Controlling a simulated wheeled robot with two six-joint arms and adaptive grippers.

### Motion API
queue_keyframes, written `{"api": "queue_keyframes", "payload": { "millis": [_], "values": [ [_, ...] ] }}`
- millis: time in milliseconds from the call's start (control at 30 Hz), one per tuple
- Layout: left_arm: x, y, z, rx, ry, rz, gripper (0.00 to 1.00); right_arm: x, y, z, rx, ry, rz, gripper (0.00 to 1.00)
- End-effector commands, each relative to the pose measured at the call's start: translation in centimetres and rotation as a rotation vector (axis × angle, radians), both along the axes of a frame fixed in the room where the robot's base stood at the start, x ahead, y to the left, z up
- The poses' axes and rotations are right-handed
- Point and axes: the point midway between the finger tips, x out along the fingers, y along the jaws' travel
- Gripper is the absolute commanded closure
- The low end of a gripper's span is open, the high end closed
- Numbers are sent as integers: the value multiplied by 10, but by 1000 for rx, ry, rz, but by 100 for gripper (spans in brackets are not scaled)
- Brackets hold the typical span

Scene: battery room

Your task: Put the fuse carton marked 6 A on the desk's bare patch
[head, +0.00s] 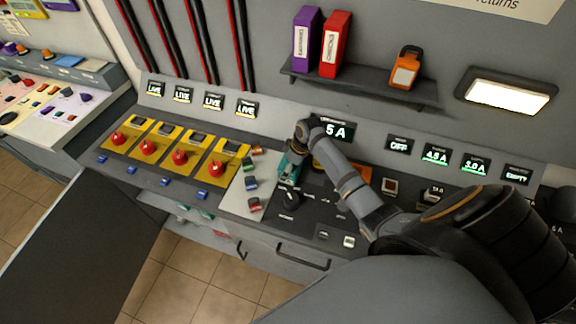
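No carton with a readable 6 A mark shows. Small letters like "6 A" (557,229) show at the far right edge, beside my dark arm, but I cannot tell what bears them. My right arm comes in from the right and reaches over the desk. Its gripper (290,166) points down at the dark panel's left edge, beside a pale patch (233,197). Teal shows at its tip; I cannot tell whether that is a held thing or a part of the desk. Small coloured pieces, such as a blue one (251,183), lie on the pale patch. My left gripper is out of view.
Yellow plates with red knobs (180,157) fill the desk's left part. A black dial (291,198) and small switches sit on the dark panel. A shelf (365,86) above holds a purple binder (306,40), a red binder (335,45) and an orange padlock-shaped thing (405,69).

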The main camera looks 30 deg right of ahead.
Motion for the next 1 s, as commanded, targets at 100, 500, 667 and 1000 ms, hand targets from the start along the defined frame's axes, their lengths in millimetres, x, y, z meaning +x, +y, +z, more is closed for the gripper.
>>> {"api": "queue_keyframes", "payload": {
  "millis": [100,500,667,1000],
  "values": [
    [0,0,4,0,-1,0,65,1,1,-4,1,-4,0,64],
    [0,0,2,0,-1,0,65,0,0,-8,0,-2,1,0],
    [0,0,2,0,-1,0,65,0,0,-8,0,-2,1,0],
    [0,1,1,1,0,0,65,-3,-5,10,-4,-5,0,0]
  ]
}}
